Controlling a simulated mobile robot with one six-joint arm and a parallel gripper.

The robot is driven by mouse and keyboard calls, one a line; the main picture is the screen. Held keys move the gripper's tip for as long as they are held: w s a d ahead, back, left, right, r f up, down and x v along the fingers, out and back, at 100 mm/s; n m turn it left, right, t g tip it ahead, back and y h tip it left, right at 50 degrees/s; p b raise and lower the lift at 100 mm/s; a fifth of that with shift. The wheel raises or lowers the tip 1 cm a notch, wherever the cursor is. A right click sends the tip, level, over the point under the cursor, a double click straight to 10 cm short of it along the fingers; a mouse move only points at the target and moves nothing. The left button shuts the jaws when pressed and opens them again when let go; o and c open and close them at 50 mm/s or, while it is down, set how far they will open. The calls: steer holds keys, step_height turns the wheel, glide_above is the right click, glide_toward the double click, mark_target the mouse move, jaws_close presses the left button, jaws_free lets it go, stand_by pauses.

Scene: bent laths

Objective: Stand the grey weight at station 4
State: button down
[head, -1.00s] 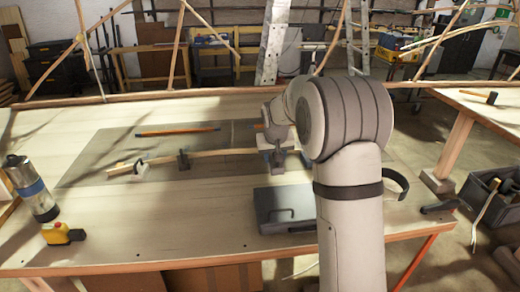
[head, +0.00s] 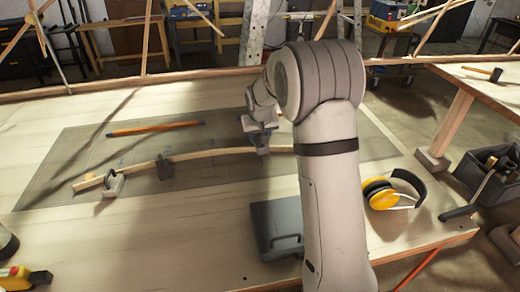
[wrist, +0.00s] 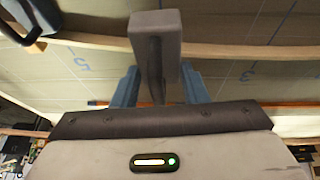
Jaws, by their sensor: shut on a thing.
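My gripper (head: 258,138) is over the grey mat (head: 60,190), at the bent lath (head: 210,153). In the wrist view my gripper (wrist: 158,88) is shut on the dark handle of the grey weight (wrist: 155,20). The weight's block lies across my view of the lath (wrist: 230,50); I cannot tell whether it touches the lath or mat. Blue station marks 5 (wrist: 83,64) and 3 (wrist: 248,70) show on either side; the mark between them is hidden.
An orange pencil (head: 155,129) lies on the mat behind the lath. A dark grey case (head: 275,228) lies in front of the mat. Yellow ear defenders (head: 380,194) lie to the right, near the table's edge. A yellow tape measure (head: 22,278) is at the front left.

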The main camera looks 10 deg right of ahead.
mark_target(260, 148)
steer(key=shift+x, duration=0.95)
steer(key=shift+s+f, duration=0.35)
steer(key=shift+f, duration=0.25)
steer(key=shift+f+p, duration=0.3)
steer(key=shift+f, duration=1.1)
steer(key=c, duration=0.8)
jaws_free()
steer(key=shift+f, duration=0.1)
steer(key=shift+c, duration=0.2)
